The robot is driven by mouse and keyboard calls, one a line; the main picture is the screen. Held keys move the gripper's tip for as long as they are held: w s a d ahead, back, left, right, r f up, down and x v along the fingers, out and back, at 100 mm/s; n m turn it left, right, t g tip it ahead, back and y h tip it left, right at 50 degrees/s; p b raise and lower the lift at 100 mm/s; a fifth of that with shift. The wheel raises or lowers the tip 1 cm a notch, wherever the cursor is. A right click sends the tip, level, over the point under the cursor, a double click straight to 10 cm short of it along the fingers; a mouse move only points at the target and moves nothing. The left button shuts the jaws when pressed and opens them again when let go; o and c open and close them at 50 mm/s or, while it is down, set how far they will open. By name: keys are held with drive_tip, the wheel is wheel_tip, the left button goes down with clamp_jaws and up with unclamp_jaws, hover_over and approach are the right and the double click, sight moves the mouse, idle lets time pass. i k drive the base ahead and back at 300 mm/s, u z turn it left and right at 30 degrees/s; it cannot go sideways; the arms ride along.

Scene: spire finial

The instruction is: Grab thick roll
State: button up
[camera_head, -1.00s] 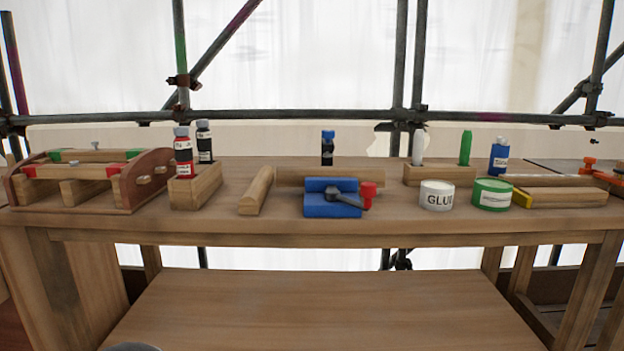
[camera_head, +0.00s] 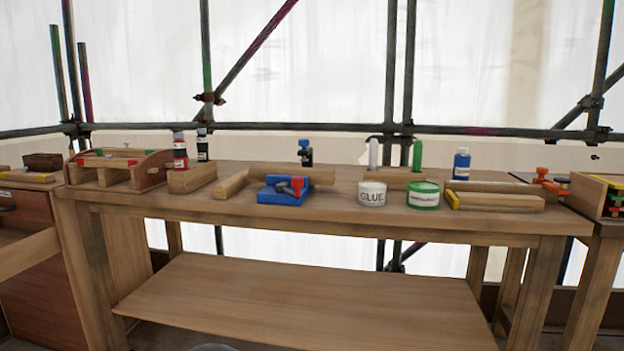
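I cannot make out a thing that is clearly a thick roll. Round things on the workbench (camera_head: 330,208) are a white tub marked GLUE (camera_head: 372,194) and, right of it, a green round container with a white label (camera_head: 423,195). A thick wooden bar (camera_head: 292,175) lies behind a blue clamp-like block with a red knob (camera_head: 284,190); a shorter wooden piece (camera_head: 231,184) lies left of it. My gripper is not in view, so its state and contents are hidden.
Bottles in a wooden holder (camera_head: 192,178) and a wooden frame (camera_head: 120,168) stand at the bench's left. A blue bottle (camera_head: 461,164) and wooden bars (camera_head: 495,201) are at the right. The lower shelf (camera_head: 300,300) is bare. Scaffold poles (camera_head: 390,70) rise behind.

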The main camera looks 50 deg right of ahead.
sight(317, 177)
drive_tip(key=z, duration=1.9)
drive_tip(key=i, duration=0.5)
drive_tip(key=z, duration=0.05)
